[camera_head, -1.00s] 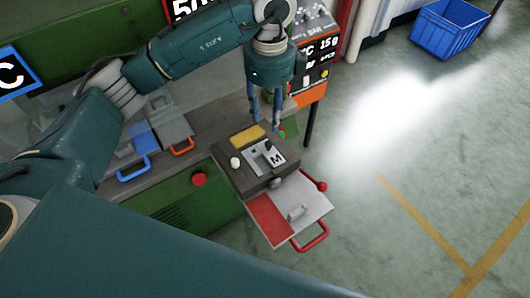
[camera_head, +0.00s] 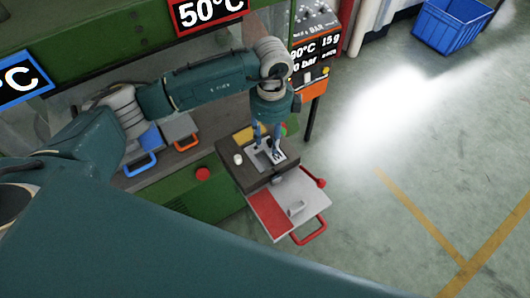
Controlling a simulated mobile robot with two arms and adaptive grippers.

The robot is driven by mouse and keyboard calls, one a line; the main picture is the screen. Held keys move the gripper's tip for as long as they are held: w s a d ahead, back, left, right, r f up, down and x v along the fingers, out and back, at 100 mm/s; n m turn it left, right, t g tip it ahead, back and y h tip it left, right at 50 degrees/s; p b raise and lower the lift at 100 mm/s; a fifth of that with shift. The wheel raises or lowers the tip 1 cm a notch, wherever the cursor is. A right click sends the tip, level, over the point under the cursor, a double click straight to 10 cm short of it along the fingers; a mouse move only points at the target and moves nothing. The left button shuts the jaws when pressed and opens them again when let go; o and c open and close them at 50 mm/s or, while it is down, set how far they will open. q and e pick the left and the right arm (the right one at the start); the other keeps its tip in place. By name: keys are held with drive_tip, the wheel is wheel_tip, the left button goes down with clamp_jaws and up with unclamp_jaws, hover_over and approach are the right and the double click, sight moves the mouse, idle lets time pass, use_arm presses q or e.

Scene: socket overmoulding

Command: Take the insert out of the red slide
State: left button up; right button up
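The red slide (camera_head: 267,212) is a flat plate, part red and part pale grey, pulled out in front of the dark mould block (camera_head: 231,165). Its red handle (camera_head: 313,232) points to the front. A small grey piece (camera_head: 295,208), perhaps the insert, sits on the plate. My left gripper (camera_head: 267,150) points down over the light plate and dark opening (camera_head: 262,160) on top of the block, behind the slide. Its fingers are apart. Small parts between the fingertips are unclear. My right gripper is not in view.
Two more slides, with a blue handle (camera_head: 140,165) and an orange handle (camera_head: 187,143), lie on the bench to the left. A red button (camera_head: 203,174) is on the green front. A control panel (camera_head: 316,50) stands behind. A blue crate (camera_head: 450,27) is on the floor, otherwise clear at right.

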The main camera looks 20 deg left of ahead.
use_arm(q)
clamp_jaws()
drive_tip(key=shift+r, duration=0.2)
